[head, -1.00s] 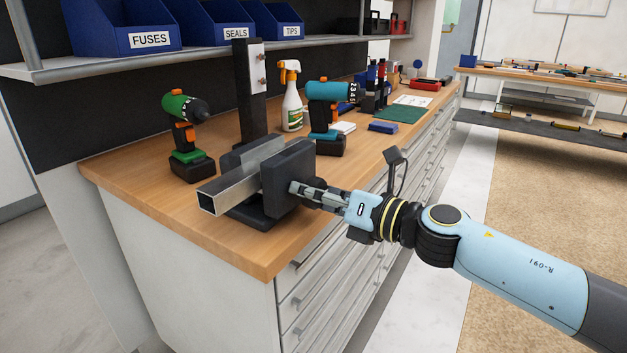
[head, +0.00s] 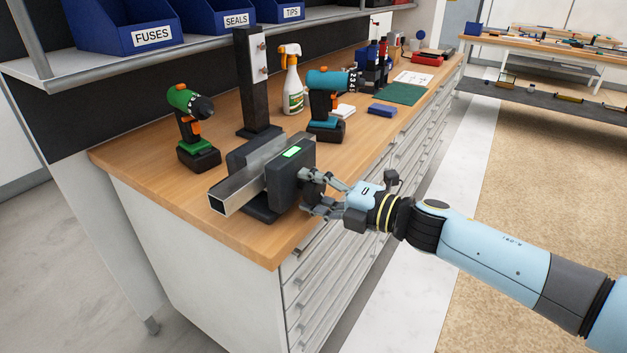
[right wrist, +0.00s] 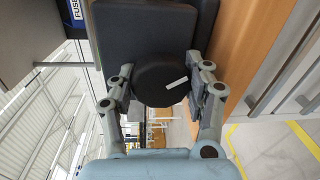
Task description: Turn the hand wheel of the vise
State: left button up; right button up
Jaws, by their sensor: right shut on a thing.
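The vise (head: 288,180) stands on the near end of the wooden workbench, with a square metal tube (head: 245,180) clamped between its dark jaws. A small green patch (head: 292,152) is lit on top of the front jaw. The hand wheel is a dark round knob (right wrist: 163,80) with a white mark on its face in the right wrist view. My right gripper (head: 309,192) is at the vise's right face, shut on the hand wheel with one finger on each side of it. In the head view the fingers partly hide the wheel. My left gripper is out of view.
A green drill (head: 194,128), a black post (head: 252,85), a spray bottle (head: 292,85) and a teal drill (head: 326,105) stand behind the vise. A shelf with blue bins (head: 125,25) hangs above. Drawers (head: 345,250) line the bench front; the floor beside them is clear.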

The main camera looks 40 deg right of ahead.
jog(key=shift+m, duration=0.5)
jog(key=shift+p, duration=0.3)
jog(key=o, duration=1.2)
jog(key=shift+c, duration=0.2)
jog(key=shift+s, duration=0.1)
jog(key=v, duration=1.2)
jog(key=shift+d, duration=0.1)
